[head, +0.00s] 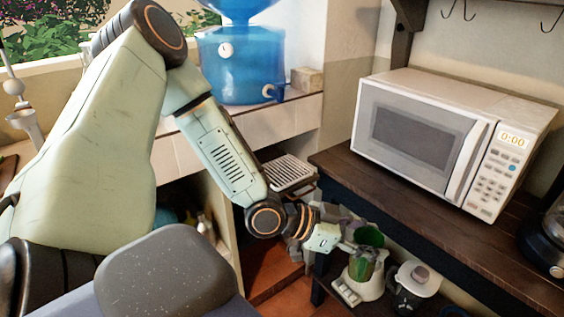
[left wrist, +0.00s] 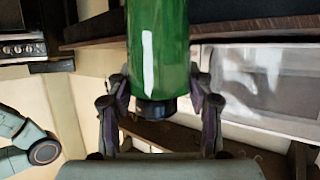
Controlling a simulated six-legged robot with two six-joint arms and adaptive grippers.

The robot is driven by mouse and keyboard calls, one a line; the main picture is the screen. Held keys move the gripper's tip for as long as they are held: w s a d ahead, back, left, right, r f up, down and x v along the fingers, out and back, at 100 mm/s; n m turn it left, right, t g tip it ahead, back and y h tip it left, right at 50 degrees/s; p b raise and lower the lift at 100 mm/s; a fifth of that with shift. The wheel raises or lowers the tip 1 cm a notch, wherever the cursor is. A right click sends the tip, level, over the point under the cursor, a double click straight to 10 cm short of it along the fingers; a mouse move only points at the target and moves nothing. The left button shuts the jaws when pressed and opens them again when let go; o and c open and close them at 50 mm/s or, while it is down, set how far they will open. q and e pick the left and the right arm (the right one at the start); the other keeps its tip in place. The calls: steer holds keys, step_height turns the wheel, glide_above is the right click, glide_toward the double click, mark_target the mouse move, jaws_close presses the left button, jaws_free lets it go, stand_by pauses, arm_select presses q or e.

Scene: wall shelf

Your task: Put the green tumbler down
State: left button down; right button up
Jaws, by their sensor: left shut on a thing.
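The green tumbler (head: 369,236) is near the lower middle of the head view, beside the dark wooden shelf edge. It is large in the left wrist view (left wrist: 160,45), a glossy green body with a pale highlight and a black end (left wrist: 156,108). My left gripper (head: 348,246) is shut on it; in the left wrist view its two fingers (left wrist: 160,100) flank the tumbler near the black end. Whether the tumbler touches anything beneath it is hard to tell. My right gripper is not in view.
A white microwave (head: 435,140) stands on the upper dark shelf (head: 345,165). Below, a white appliance with buttons (head: 346,291) and a lidded clear jar (head: 410,286) crowd the space near the tumbler. A blue water dispenser (head: 240,65) and wire rack (head: 288,172) are left.

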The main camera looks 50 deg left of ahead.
arm_select(q)
steer(key=w+a+r+n+t+y+p, duration=0.25)
steer(key=w+a+n+y+p, duration=0.25)
steer(key=w+a+n+y, duration=0.45)
steer(key=w+a+r+n+g+y+p, duration=0.1)
steer(key=a+r+n+g+y+p, duration=0.5)
steer(key=a+r+n+y+p, duration=0.2)
steer(key=shift+w+a+r+n+y, duration=0.2)
steer(key=shift+w+a+n+y, duration=0.1)
steer(key=shift+a+n+y, duration=1)
